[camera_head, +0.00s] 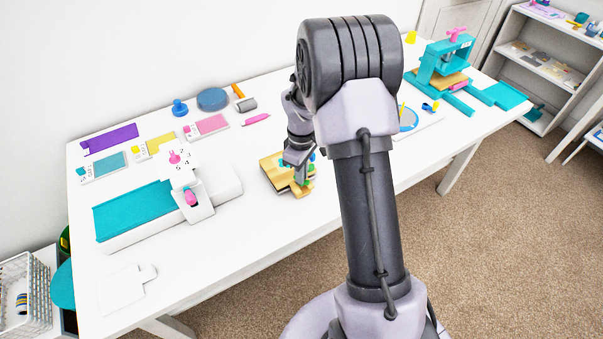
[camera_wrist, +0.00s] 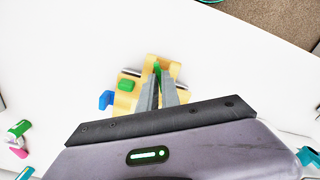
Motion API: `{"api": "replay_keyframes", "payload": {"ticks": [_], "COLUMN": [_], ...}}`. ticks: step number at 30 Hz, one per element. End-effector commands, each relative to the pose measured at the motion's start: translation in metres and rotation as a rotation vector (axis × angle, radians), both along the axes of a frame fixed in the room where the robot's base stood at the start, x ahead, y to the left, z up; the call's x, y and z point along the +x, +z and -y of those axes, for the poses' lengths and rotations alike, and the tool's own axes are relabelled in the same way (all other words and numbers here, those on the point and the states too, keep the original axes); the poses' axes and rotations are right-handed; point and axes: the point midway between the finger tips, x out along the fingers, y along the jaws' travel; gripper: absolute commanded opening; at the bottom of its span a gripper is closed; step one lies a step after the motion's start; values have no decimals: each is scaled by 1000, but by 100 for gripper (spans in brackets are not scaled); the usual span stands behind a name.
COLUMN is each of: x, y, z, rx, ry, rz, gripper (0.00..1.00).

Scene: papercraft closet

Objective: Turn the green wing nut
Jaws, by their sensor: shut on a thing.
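The green wing nut (camera_wrist: 157,70) shows between my fingertips in the wrist view, on a yellow wooden device. My gripper (camera_wrist: 159,82) points down at it and is shut on it, one finger on each side. In the head view my gripper (camera_head: 299,172) is over the front right part of the wooden device (camera_head: 272,170), and my arm and wrist cover part of it. A separate green block (camera_wrist: 126,85) and a blue knob (camera_wrist: 106,99) are on the device's left side in the wrist view.
A white machine with a teal bed (camera_head: 133,212) stands left on the white table (camera_head: 240,232). Stamps, pads and a roller (camera_head: 246,104) lie at the back. A teal press (camera_head: 440,68) stands at the right. Bare table lies in front of the device.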

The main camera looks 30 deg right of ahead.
Motion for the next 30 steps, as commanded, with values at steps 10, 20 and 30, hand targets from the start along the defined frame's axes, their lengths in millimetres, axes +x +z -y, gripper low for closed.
{"api": "replay_keyframes", "payload": {"ticks": [10, 20, 30], "x": [0, 0, 0], "y": [0, 0, 0], "z": [0, 0, 0], "rx": [0, 0, 0], "ry": [-79, -352, -675], "rz": [0, 0, 0], "gripper": [0, 0, 0]}}
